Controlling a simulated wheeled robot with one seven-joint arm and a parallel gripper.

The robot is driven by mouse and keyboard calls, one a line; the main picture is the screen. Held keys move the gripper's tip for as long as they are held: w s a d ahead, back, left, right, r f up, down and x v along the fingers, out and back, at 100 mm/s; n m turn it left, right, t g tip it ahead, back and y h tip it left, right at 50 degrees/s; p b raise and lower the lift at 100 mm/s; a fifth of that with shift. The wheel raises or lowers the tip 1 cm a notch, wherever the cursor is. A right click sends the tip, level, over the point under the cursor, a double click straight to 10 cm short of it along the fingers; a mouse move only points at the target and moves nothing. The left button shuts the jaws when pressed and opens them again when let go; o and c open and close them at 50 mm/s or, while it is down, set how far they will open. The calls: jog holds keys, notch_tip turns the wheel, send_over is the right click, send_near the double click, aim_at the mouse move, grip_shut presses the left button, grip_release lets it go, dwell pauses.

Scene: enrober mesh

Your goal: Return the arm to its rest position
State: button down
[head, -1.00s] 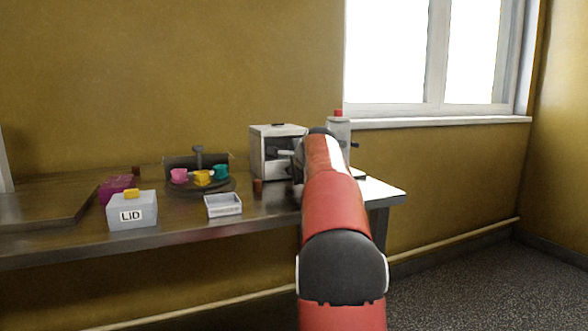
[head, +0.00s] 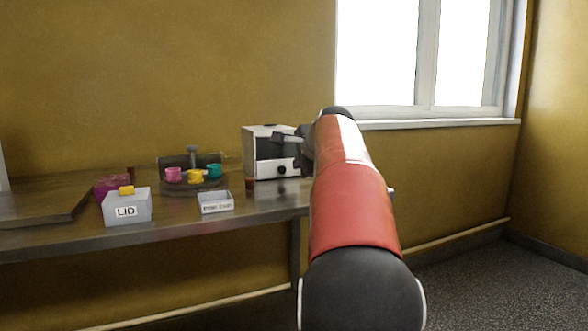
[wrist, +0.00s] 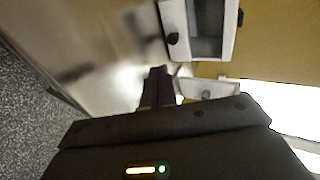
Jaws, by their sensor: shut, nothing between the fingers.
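My red, white and black arm (head: 345,190) reaches up and forward over the right end of the table in the head view.
A window (head: 420,60) is behind my arm. Floor at right is clear.

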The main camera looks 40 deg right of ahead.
jog(key=shift+s+a+r, duration=0.1)
jog(key=shift+s+r, duration=0.05)
jog(key=shift+s, duration=0.15)
jog(key=s+a+f+n+g+y, duration=0.1)
jog(key=s+a+f+n, duration=0.2)
jog(key=a, duration=0.4)
jog(key=s+a+f+n+g+y, duration=0.1)
jog(key=s+a+f+n, duration=0.25)
jog(key=a, duration=0.35)
jog(key=s+a+f+n+y, duration=0.1)
jog(key=s+a+f+n, duration=0.2)
jog(key=a, duration=0.4)
jog(key=s+a+f+n+g, duration=0.2)
jog(key=s+a+f+n, duration=0.3)
jog(key=s+f, duration=0.4)
jog(key=s+a+f+n+g, duration=0.1)
jog(key=s+a+f+n, duration=0.5)
jog(key=s+f, duration=0.3)
jog(key=shift+s+a+f+n+g+y, duration=0.25)
jog(key=shift+a+n+g+y, duration=0.05)
jog(key=shift+n+g, duration=0.15)
